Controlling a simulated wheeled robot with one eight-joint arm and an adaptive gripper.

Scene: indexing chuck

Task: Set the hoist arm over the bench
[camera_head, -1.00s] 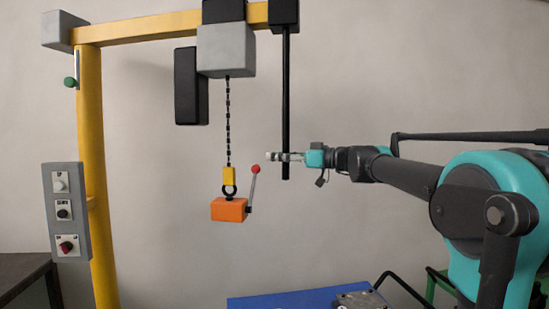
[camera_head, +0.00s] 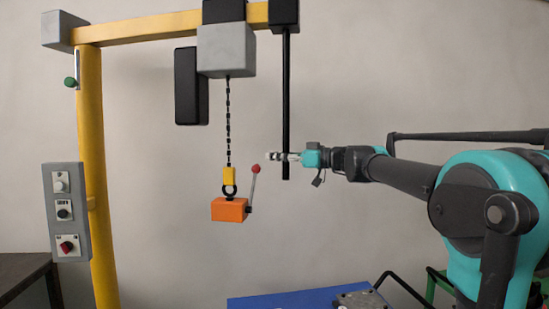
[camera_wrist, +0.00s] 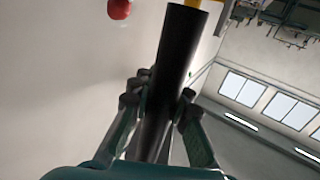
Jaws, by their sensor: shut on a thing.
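The hoist arm is a yellow horizontal beam (camera_head: 150,27) on a yellow post (camera_head: 92,180) at the left of the head view. A black rod (camera_head: 286,100) hangs down from the beam's right end. My gripper (camera_head: 283,157) is shut on this black rod near its lower end. In the wrist view the rod (camera_wrist: 176,60) runs up between my fingers (camera_wrist: 158,105). A grey hoist block (camera_head: 226,52) hangs under the beam, with a chain (camera_head: 228,120) down to an orange block (camera_head: 229,210) with a red-knobbed lever (camera_head: 253,185).
A grey control box (camera_head: 66,212) is on the post. A green knob (camera_head: 70,82) sits near the post's top. A blue bench top (camera_head: 275,300) with a metal fixture (camera_head: 362,299) shows at the bottom. A dark table (camera_head: 22,272) stands at lower left.

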